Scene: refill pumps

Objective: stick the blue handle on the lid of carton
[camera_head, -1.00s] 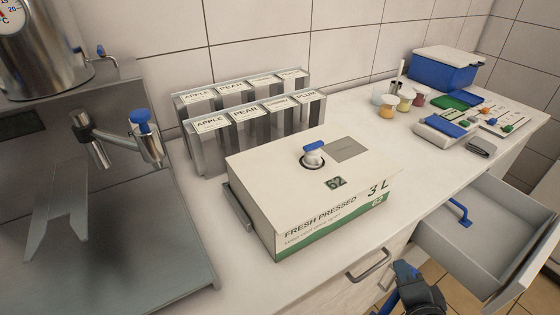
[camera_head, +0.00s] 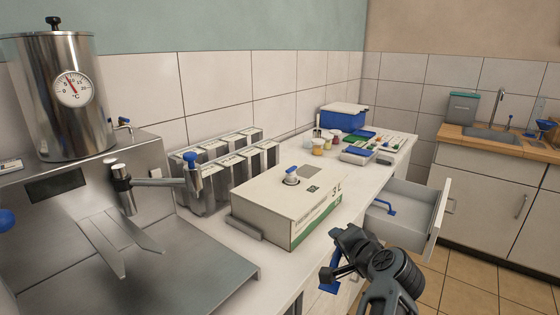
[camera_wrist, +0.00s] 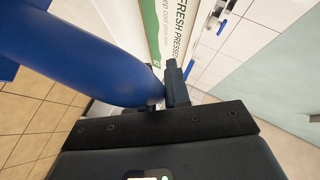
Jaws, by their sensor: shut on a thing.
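The carton (camera_head: 267,212) is a white box with a green band, standing on the counter. In the wrist view the handle (camera_wrist: 100,65) looks large and thick. The carton's printed side (camera_wrist: 172,30) shows beyond it.
Another blue handle (camera_head: 380,206) lies in the open drawer (camera_head: 405,225), right of my gripper. Juice containers (camera_head: 222,165) stand behind the carton. A metal dispenser (camera_head: 110,190) stands at left. Jars and a blue box (camera_head: 343,117) are at the far counter end.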

